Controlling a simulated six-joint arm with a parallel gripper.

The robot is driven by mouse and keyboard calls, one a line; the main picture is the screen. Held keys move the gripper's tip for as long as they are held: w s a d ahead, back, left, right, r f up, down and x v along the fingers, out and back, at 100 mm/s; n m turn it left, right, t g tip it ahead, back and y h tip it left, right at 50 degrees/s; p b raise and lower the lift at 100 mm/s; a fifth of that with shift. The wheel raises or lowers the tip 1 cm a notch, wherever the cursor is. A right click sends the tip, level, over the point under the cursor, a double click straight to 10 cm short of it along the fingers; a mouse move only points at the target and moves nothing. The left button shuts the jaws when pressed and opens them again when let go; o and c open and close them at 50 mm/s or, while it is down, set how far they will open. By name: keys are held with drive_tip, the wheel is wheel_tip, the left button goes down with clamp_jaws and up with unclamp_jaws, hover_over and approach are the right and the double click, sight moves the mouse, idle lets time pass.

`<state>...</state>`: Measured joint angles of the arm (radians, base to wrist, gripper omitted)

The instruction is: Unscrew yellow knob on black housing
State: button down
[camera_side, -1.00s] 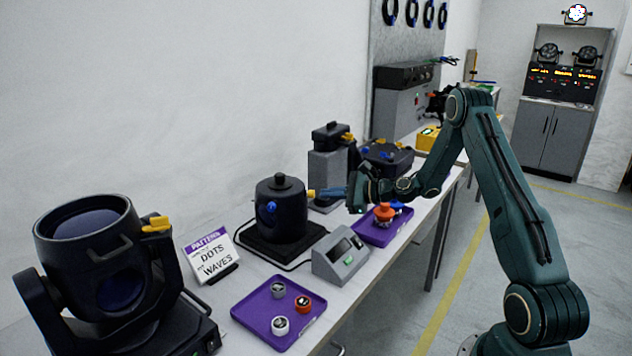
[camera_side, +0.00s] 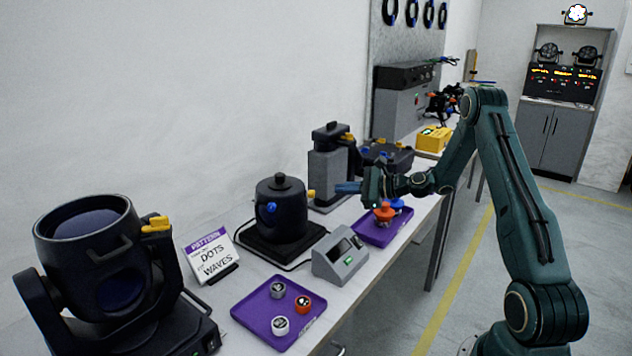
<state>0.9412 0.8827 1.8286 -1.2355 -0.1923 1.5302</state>
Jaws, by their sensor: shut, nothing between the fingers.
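The black housing (camera_side: 284,212) is a round can with a top knob, standing on a black base on the bench. A small yellow knob (camera_side: 311,194) sticks out from its right side, and a blue knob (camera_side: 271,208) is on its front. My gripper (camera_side: 338,187) has blue fingers and points left at about the yellow knob's height. The fingers are shut and empty, a short gap to the right of the knob. The knob's far side is hidden.
A grey box with a screen (camera_side: 341,258) stands in front of the housing. A purple tray (camera_side: 250,309) holds several small parts. Another purple tray (camera_side: 370,236) with orange and blue pieces lies below my gripper. A grey block (camera_side: 327,178) stands behind. A large black lamp (camera_side: 95,262) is at left.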

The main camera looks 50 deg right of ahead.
drive_tip(key=shift+w, duration=0.1)
drive_tip(key=r+x, duration=0.1)
drive_tip(key=x, duration=0.5)
drive_tip(key=shift+w+a, duration=0.25)
drive_tip(key=shift+a, duration=0.2)
drive_tip(key=shift+r, duration=0.15)
drive_tip(key=shift+f, duration=0.3)
idle(1.1)
drive_tip(key=shift+s+a+f, duration=0.4)
drive_tip(key=shift+a+f, duration=0.2)
drive_tip(key=shift+a, duration=0.1)
idle(0.8)
drive_tip(key=shift+s+a+r, duration=0.1)
drive_tip(key=shift+a+r, duration=0.2)
drive_tip(key=shift+r, duration=0.05)
idle(0.4)
drive_tip(key=shift+d+f+v, duration=0.15)
drive_tip(key=shift+f+v, duration=0.05)
drive_tip(key=shift+v, duration=0.75)
drive_tip(key=shift+d+f+v, duration=0.1)
drive_tip(key=shift+f+v, duration=0.05)
drive_tip(key=shift+v, duration=0.85)
drive_tip(key=shift+d+f+v, duration=0.15)
drive_tip(key=shift+f+v, duration=0.05)
drive_tip(key=shift+v, duration=0.75)
